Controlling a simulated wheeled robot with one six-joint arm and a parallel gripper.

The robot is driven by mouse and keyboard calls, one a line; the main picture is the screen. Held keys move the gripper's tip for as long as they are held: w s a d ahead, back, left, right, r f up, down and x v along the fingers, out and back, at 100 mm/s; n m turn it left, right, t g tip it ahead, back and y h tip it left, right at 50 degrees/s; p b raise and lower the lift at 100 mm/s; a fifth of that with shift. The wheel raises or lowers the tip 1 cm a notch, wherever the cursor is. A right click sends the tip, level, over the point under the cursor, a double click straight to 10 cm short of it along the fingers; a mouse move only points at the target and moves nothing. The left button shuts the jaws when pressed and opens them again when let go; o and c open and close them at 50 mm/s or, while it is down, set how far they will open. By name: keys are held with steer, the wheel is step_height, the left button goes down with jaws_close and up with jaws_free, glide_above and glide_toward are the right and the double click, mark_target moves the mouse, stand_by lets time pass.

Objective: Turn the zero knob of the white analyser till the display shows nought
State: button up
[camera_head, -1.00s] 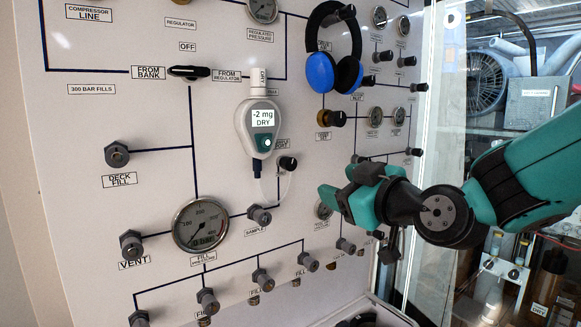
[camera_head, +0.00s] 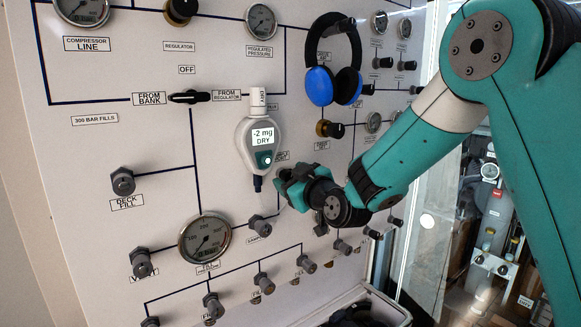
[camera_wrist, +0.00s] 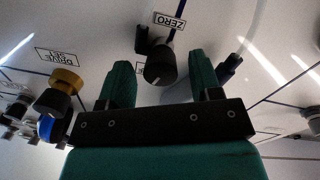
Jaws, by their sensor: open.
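The white analyser (camera_head: 244,150) hangs on the panel. Its display (camera_head: 263,136) reads "-2 mg DRY". In the wrist view a black zero knob (camera_wrist: 159,66) with a pale pointer line stands by the ZERO label (camera_wrist: 169,21). My gripper (camera_wrist: 159,80) is open and empty, with one green finger on either side of the knob in the picture. I cannot tell whether the fingertips reach around it. In the head view my gripper (camera_head: 284,186) is at the panel, just right of and below the analyser, and hides the knob.
Blue and black headphones (camera_head: 320,86) hang above my gripper. A brass-based knob (camera_head: 324,128) sits up and right of it. A sample fitting (camera_head: 260,225) and a gauge (camera_head: 205,238) are below left. A black lever (camera_head: 189,97) is left of the analyser.

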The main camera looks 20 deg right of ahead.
steer(key=shift+w+a, duration=0.1)
steer(key=shift+w, duration=0.4)
steer(key=c, duration=0.9)
steer(key=shift+c, duration=0.2)
steer(key=shift+f+m+b, duration=0.1)
steer(key=shift+m+b, duration=0.2)
steer(key=shift+m, duration=0.1)
steer(key=m+b, duration=0.3)
steer(key=shift+f, duration=0.1)
steer(key=m+b, duration=0.3)
steer(key=m, duration=0.1)
steer(key=shift+r+m, duration=0.2)
steer(key=shift+m, duration=0.1)
